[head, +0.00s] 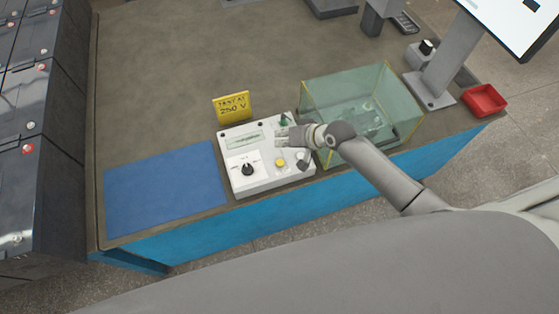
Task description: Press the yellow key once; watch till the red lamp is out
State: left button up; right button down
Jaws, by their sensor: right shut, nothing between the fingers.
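The yellow key (280,162) is a small round button on the sloping front of a white control box (237,184). My right gripper (281,138) reaches in from the right over the upper right part of the box. It is shut and empty, and in the picture its tips are a little above the yellow key, apart from it. I cannot make out a red lamp on the box; the gripper and wrist hide part of the right side. My left gripper is not in view.
The box also carries a black rotary knob (247,170) and a meter (243,141). A yellow sign (232,106) stands behind it. A clear tank (318,98) is close on the right, a blue mat (165,190) on the left. A red tray (484,100) lies far right.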

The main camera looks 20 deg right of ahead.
jog(key=b, duration=0.8)
send_over(282, 160)
notch_tip(282, 160, down, 8)
jog(key=shift+f, duration=0.45)
dwell(0.8)
jog(key=shift+f+b, duration=0.35)
jog(key=shift+f, duration=0.05)
jog(key=shift+f, duration=0.4)
dwell(0.6)
jog(key=shift+r, duration=0.1)
jog(key=shift+r+p, duration=0.7)
jog(key=shift+r, duration=0.05)
